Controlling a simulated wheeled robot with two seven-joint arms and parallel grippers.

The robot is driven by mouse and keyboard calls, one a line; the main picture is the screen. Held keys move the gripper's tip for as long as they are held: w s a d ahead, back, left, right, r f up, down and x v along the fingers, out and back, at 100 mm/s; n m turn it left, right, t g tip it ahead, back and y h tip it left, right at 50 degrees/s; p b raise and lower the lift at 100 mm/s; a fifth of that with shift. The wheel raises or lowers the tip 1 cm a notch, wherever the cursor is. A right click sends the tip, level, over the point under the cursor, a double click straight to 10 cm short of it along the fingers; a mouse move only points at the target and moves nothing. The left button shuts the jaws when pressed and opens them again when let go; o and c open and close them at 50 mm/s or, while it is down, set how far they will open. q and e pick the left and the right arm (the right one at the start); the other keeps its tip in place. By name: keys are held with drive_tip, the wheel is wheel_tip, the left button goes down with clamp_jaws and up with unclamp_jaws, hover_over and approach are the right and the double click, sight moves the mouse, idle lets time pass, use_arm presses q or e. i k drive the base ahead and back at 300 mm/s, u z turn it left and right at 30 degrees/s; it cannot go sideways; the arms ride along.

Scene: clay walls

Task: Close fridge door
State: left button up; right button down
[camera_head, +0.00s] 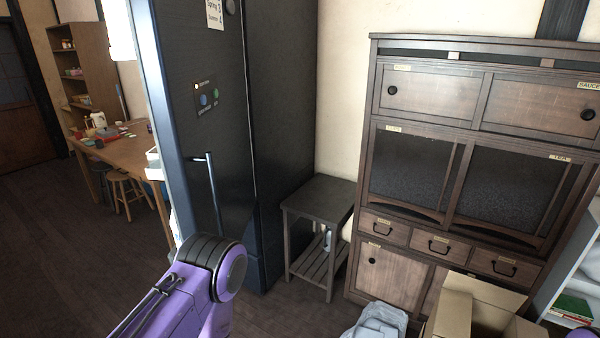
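The tall dark fridge stands left of centre, and its side wall (285,110) faces me. Its door (190,130) stands open, with the dark outer face turned toward me. A vertical metal handle (212,190) and a small control panel (206,95) are on that face. White door bins (153,165) show past the door's left edge. The fridge's inside is hidden behind the door. My purple left arm rises from the bottom, its round joint in front of the door's lower part. Neither gripper shows; only a sliver of purple is at the bottom right corner.
A small dark side table (318,193) stands right of the fridge, beside a large wooden cabinet (420,130). An open cardboard box (455,315) and a grey bag-like item (378,322) are at the lower right. A wooden table (125,152) and stools are at left, with bare floor before them.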

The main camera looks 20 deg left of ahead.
sight(182, 51)
drive_tip(key=z, duration=0.45)
drive_tip(key=i, duration=1.1)
drive_tip(key=u, duration=0.85)
